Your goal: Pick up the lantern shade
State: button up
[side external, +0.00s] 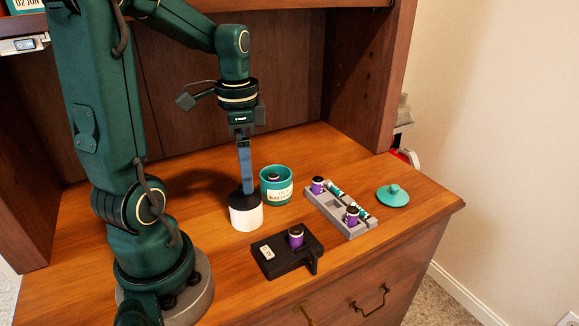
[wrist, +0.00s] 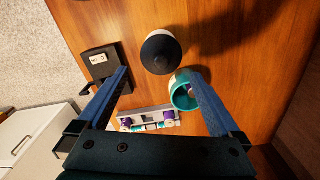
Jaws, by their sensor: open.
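The lantern shade (side external: 246,217) appears to be the white cylinder with a black, cone-like top, standing upright on the wooden top. In the wrist view the lantern shade (wrist: 161,52) shows from above as a dark round top with a white rim. My gripper (side external: 246,190) points down over it, and in the side view the blue fingers overlap its black top. In the wrist view my gripper (wrist: 159,74) has its fingers wide apart with nothing between the tips. The shade lies beyond the tips there. I cannot tell whether a finger touches it.
A teal cup (side external: 276,192) with a battery inside stands close to the shade's right. A black holder (side external: 281,262) with a purple battery is in front. A grey tray (side external: 352,231) of several batteries and a teal lid (side external: 393,196) are to the right. Hutch walls (side external: 369,75) enclose the back.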

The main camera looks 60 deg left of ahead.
aim_at(245, 203)
jog(key=shift+s+a+f, duration=0.2)
jog(key=shift+f, duration=2.45)
jog(key=c, duration=1.2)
